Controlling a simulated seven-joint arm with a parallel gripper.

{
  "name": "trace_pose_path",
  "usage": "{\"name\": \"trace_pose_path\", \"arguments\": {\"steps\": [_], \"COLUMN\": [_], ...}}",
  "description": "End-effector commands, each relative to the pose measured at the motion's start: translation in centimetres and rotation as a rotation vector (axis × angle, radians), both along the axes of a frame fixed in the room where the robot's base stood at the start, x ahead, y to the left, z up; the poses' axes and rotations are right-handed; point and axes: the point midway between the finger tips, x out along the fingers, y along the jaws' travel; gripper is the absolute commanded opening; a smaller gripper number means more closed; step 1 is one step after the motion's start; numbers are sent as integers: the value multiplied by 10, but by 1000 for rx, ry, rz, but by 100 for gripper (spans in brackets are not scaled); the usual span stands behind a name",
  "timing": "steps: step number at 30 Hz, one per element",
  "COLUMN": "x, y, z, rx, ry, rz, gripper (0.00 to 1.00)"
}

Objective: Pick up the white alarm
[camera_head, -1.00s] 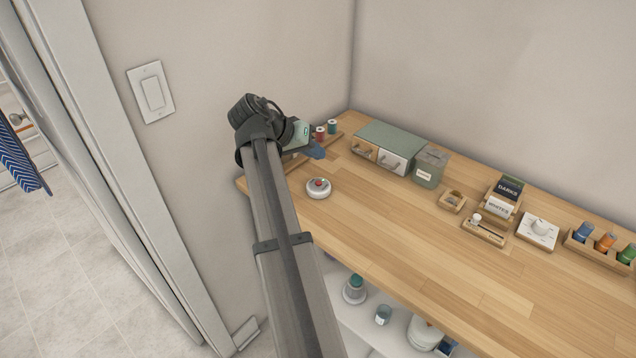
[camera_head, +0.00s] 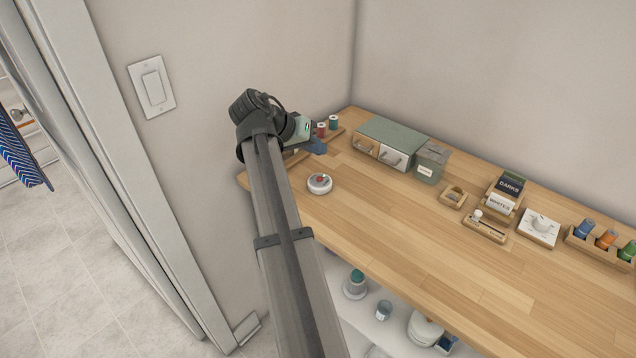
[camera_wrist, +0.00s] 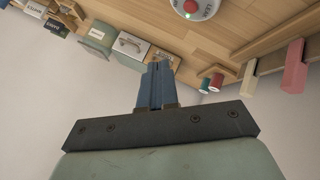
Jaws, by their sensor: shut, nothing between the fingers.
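The white alarm (camera_head: 319,184) is a small round white puck with a red button on top. It lies flat on the wooden counter near its left end. It also shows at the top edge of the wrist view (camera_wrist: 194,8), partly cut off. My gripper (camera_head: 318,147) is above the back left of the counter, behind the alarm and apart from it. In the wrist view its blue fingers (camera_wrist: 158,72) are together with nothing between them.
Thread spools (camera_head: 333,123) stand on a wooden rack behind my gripper. A green-topped drawer box (camera_head: 392,138) and a green canister (camera_head: 430,163) stand to the right. The counter (camera_head: 370,215) around the alarm is clear. Walls (camera_head: 290,50) close off the left and back.

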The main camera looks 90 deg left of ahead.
Motion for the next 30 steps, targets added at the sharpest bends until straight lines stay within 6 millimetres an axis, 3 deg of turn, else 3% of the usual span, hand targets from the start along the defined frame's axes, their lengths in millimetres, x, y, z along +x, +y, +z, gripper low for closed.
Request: {"name": "trace_pose_path", "arguments": {"steps": [2,30], "x": [0,0], "y": [0,0], "z": [0,0], "rx": [0,0], "ry": [0,0], "rz": [0,0], "gripper": [3,93]}}
